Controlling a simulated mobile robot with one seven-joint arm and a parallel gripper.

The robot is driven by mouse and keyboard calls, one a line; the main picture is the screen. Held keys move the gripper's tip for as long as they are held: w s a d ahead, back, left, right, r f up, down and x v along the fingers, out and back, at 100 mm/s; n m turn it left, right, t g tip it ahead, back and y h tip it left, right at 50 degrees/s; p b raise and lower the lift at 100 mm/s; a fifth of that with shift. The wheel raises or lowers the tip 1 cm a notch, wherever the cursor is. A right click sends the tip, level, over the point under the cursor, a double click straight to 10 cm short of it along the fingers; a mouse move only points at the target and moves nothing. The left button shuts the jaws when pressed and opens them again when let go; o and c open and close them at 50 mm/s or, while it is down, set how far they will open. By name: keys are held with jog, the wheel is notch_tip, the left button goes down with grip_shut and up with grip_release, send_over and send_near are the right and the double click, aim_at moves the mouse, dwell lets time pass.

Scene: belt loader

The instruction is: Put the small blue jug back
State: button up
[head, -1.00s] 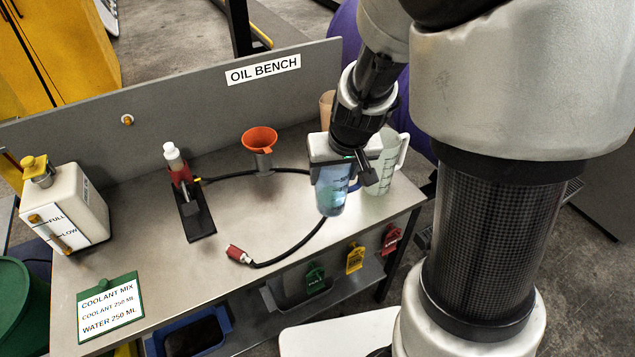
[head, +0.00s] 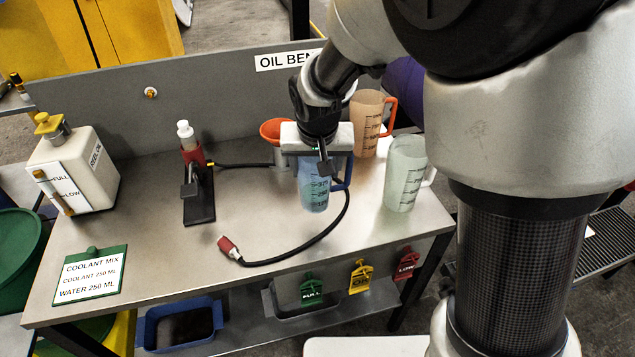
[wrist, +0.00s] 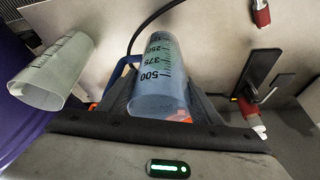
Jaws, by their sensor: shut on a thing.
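The small blue jug (head: 314,192) is translucent with dark measuring marks and a blue handle. My gripper (head: 318,160) is shut on it from above, and the jug hangs upright over the bench. Whether its base touches the bench I cannot tell. In the wrist view the jug (wrist: 160,75) sits between my fingers, its mouth toward the camera and its handle to the left. It looks empty, though its bottom is not clear to see.
A clear jug (head: 404,175) stands right of the blue jug, an orange jug (head: 366,125) behind it. An orange funnel (head: 274,130) is close behind my gripper. A black hose (head: 300,248) with a red end curves around the front.

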aim_at(317, 192)
notch_tip(317, 192, down, 7)
jog(key=shift+f+b, duration=0.2)
jog(key=shift+b, duration=0.1)
jog(key=shift+f, duration=0.2)
jog(key=o, duration=1.3)
jog(key=shift+d, duration=0.1)
jog(key=shift+r, duration=0.1)
